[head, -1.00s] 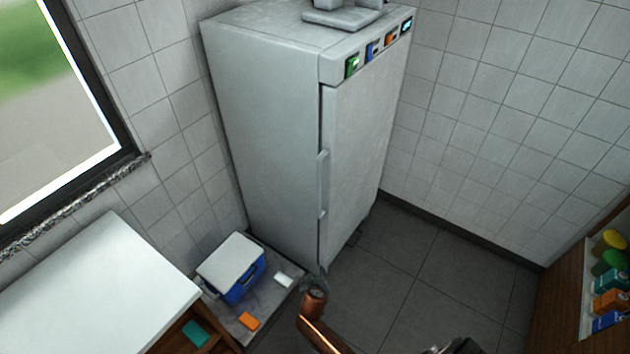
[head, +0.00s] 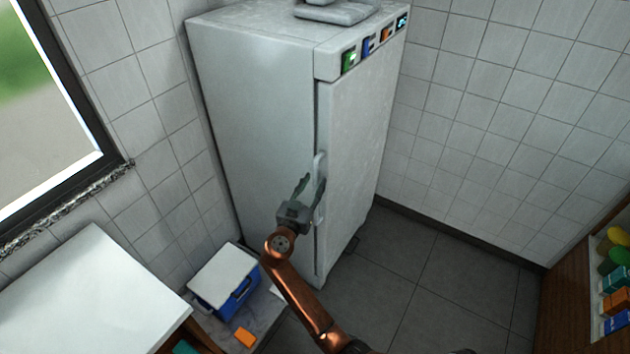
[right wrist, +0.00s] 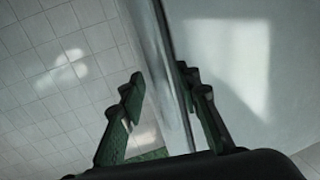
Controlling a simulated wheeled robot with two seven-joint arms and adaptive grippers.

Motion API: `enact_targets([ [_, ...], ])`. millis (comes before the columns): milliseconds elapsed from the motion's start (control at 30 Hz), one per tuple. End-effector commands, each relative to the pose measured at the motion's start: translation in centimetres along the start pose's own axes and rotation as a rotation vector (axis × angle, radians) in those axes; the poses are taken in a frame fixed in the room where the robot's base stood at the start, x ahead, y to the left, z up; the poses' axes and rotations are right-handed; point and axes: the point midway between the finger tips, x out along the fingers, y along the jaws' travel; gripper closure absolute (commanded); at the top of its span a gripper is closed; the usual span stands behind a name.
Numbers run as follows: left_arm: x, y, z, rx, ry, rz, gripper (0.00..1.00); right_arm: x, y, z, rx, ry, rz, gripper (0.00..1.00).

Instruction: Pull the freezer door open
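The tall grey-white freezer (head: 262,130) stands against the tiled walls. Its door (head: 352,150) looks shut, with a vertical handle (head: 319,166) along the door's left edge. My right gripper (head: 311,183) is at the handle's height, fingers pointing up toward it. In the right wrist view, the handle (right wrist: 168,85) runs between the two spread fingers of my right gripper (right wrist: 160,77). The gripper is open. My left gripper is not in view.
A white counter (head: 85,300) is at lower left. Shelves with colourful goods (head: 612,285) are at right. The floor (head: 420,275) before the door is clear.

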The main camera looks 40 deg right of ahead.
Motion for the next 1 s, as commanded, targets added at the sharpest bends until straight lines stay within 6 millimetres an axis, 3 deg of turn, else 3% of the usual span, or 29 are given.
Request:
enact_targets([
  [167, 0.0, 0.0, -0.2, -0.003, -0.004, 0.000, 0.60, 1.6, 0.0, 0.1, -0.001, 0.000, -0.001, 0.70],
  [467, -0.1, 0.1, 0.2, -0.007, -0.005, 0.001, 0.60, 1.8, 0.0, 0.0, -0.001, -0.001, -0.002, 0.70],
  [900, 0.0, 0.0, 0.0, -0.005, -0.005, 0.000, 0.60, 1.8, -0.1, 0.1, -0.001, -0.001, -0.002, 0.99],
  [1000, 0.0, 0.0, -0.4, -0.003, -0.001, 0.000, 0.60, 1.8, -0.1, 0.1, -0.001, -0.001, -0.002, 1.00],
])
